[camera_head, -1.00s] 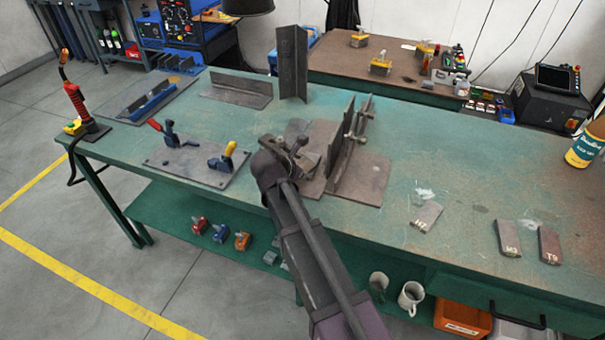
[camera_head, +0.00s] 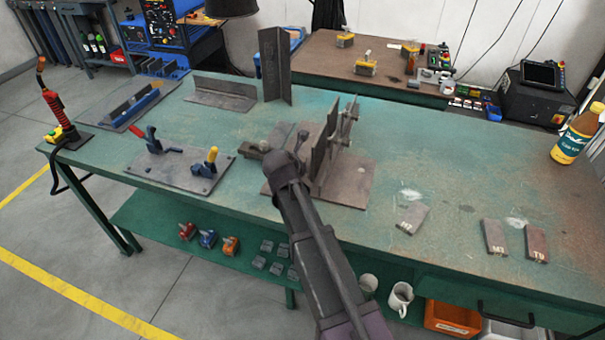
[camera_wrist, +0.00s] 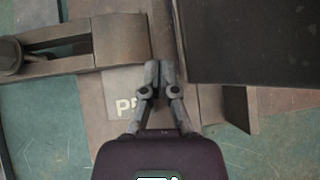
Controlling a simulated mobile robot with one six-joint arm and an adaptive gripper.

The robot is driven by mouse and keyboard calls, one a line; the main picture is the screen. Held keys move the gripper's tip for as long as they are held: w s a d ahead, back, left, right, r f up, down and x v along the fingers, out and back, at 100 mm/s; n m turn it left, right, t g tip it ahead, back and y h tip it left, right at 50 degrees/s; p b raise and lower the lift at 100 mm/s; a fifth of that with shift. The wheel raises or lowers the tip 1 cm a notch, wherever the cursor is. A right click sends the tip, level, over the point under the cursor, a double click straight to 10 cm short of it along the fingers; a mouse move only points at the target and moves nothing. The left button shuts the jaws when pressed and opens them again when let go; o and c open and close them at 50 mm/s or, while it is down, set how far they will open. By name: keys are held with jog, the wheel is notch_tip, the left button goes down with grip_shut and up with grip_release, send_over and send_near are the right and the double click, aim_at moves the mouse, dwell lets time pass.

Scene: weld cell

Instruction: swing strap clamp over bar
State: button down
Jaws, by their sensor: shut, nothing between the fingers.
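The strap clamp (camera_wrist: 85,45) is a grey slotted bar with a round knob at its left end in the wrist view. It lies flat, its right end close to my fingertips. In the head view its knobbed end (camera_head: 253,149) sticks out left of my arm. My gripper (camera_wrist: 153,75) is shut and empty, over the base plate (camera_head: 345,185) between the strap end and a dark plate. I cannot tell whether it touches the strap. The dark upright plate (camera_wrist: 250,40) stands to the right; in the head view it is the fixture plate (camera_head: 325,145). My arm hides the fingertips there.
A toggle-clamp plate (camera_head: 180,172) lies to the left on the green bench (camera_head: 400,145). Angle pieces (camera_head: 275,65) stand behind. Small metal coupons (camera_head: 411,217) lie to the right. The bench between the fixture and the bottle (camera_head: 577,135) is mostly clear.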

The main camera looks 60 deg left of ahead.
jog(key=shift+w+a, duration=0.1)
jog(key=shift+w, duration=0.1)
jog(key=shift+s, duration=0.2)
jog(key=shift+s, duration=0.1)
jog(key=shift+s+d, duration=0.4)
jog(key=shift+d, duration=0.1)
jog(key=shift+s+d, duration=0.7)
jog(key=p+v, duration=0.7)
jog(key=v, duration=0.3)
jog(key=shift+d, duration=0.25)
jog(key=shift+s, duration=0.15)
